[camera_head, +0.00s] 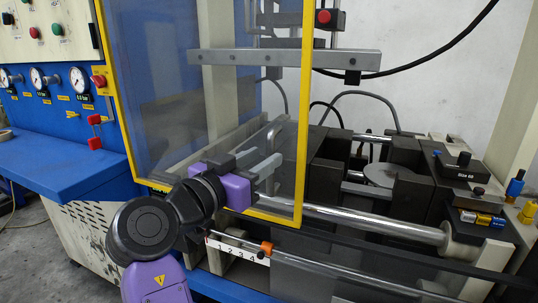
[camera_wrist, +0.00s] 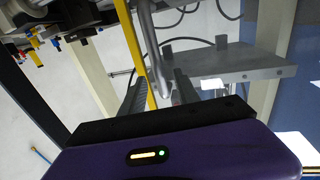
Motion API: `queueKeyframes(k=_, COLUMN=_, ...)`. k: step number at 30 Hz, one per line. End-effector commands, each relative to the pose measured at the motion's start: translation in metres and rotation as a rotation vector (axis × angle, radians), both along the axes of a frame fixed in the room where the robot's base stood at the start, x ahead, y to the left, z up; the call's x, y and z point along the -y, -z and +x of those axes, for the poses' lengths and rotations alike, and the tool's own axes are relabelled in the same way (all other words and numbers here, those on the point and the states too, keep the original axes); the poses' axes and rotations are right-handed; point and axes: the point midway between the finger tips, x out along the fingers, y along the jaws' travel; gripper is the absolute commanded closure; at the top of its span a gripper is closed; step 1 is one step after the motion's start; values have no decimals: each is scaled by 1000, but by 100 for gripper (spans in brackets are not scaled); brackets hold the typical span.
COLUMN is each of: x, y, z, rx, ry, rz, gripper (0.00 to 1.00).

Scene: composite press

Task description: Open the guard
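The guard is a clear panel in a yellow frame (camera_head: 304,120), standing closed across the front of the press. Its yellow edge also shows in the wrist view (camera_wrist: 130,40). A grey bent handle (camera_wrist: 153,50) lies close beside that edge. My gripper (camera_head: 275,160) is at the lower right part of the guard, with its purple body in front of the bottom edge. In the wrist view its two grey fingers (camera_wrist: 160,88) stand apart, with the handle's end between them. Contact with the handle cannot be made out.
A blue control panel with gauges (camera_head: 80,78) and a blue ledge (camera_head: 75,165) are at the left. Behind and right of the guard are press rods (camera_head: 370,222) and dark blocks. A numbered strip (camera_head: 235,250) is below my gripper.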

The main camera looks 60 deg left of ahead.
Motion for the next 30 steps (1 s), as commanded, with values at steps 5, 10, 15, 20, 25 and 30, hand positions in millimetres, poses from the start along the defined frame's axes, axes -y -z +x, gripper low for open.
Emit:
queueKeyframes(k=5, x=11, y=0, z=-25, rx=0, ry=-1, rz=1, gripper=62)
queueKeyframes(k=10, x=16, y=1, z=-38, rx=-1, ry=0, rz=0, gripper=62)
queueKeyframes(k=15, x=17, y=0, z=-39, rx=-1, ry=0, rz=-1, gripper=62)
queueKeyframes(k=20, x=17, y=0, z=-39, rx=-1, ry=0, rz=-1, gripper=62)
queueKeyframes(k=25, x=17, y=0, z=-39, rx=-1, ry=1, rz=-1, gripper=62)
queueKeyframes(k=30, x=16, y=0, z=-39, rx=3, ry=0, rz=-8, gripper=62)
